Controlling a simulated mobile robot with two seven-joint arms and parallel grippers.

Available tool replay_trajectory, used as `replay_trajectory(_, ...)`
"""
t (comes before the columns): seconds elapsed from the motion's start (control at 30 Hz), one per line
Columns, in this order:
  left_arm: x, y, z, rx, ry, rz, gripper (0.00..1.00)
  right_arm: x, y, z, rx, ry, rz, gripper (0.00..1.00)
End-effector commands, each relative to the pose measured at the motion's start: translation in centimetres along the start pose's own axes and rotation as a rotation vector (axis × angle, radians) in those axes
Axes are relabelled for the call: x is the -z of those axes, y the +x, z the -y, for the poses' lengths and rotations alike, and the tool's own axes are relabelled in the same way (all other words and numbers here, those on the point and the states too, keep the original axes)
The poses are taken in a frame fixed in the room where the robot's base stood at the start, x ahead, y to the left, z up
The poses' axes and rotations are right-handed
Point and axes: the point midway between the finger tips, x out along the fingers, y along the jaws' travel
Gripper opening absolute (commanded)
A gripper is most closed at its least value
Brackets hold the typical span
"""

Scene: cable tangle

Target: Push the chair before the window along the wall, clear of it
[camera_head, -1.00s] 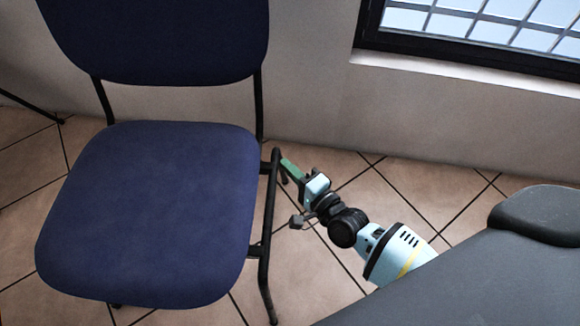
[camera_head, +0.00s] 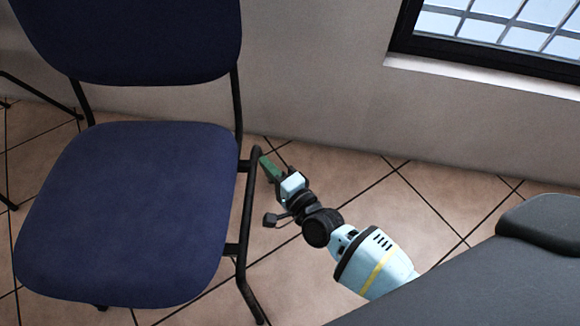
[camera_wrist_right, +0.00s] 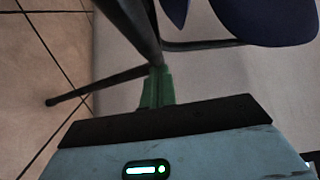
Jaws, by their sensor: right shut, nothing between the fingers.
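The chair (camera_head: 128,205) has a dark blue seat and backrest on a black metal frame. It stands upright on the left of the head view, left of the window (camera_head: 500,28), with its back near the wall. My right gripper (camera_head: 265,163) is shut with nothing held. Its green fingers are at the chair's right-hand side frame, seemingly against the black tube. In the right wrist view the green fingers (camera_wrist_right: 157,88) meet a black chair tube (camera_wrist_right: 128,25); exact contact is hard to tell. My left gripper is not in view.
The pale wall (camera_head: 310,100) runs behind the chair and under the window. Black metal legs (camera_head: 35,92) of something else show at the far left. Tiled floor (camera_head: 410,200) lies clear below the window.

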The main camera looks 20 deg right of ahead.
Motion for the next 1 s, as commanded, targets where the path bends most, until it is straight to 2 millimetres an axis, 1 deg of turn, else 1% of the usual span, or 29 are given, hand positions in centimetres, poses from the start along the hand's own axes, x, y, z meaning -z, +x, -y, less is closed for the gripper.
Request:
replay_trajectory(0.03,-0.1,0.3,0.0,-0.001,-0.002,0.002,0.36,-1.1,1.0,0.0,0.002,0.005,0.002,0.0)
replay_trajectory(0.1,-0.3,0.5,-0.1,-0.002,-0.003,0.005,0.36,-2.2,2.1,0.0,0.002,0.004,0.002,0.0)
replay_trajectory(0.2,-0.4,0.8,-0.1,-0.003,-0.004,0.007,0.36,-3.4,3.3,-0.1,0.0,0.003,0.003,0.0)
replay_trajectory(0.3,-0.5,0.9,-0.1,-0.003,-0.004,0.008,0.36,-4.1,3.9,0.0,-0.001,0.001,0.004,0.0)
replay_trajectory(0.4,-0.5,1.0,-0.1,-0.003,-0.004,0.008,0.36,-4.3,4.2,0.0,-0.001,-0.001,0.004,0.0)
replay_trajectory(0.7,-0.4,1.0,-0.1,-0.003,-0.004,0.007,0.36,-4.3,4.2,0.1,0.0,-0.001,0.004,0.0)
replay_trajectory(1.0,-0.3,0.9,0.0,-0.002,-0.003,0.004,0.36,-4.2,3.8,0.0,-0.001,-0.002,0.001,0.0)
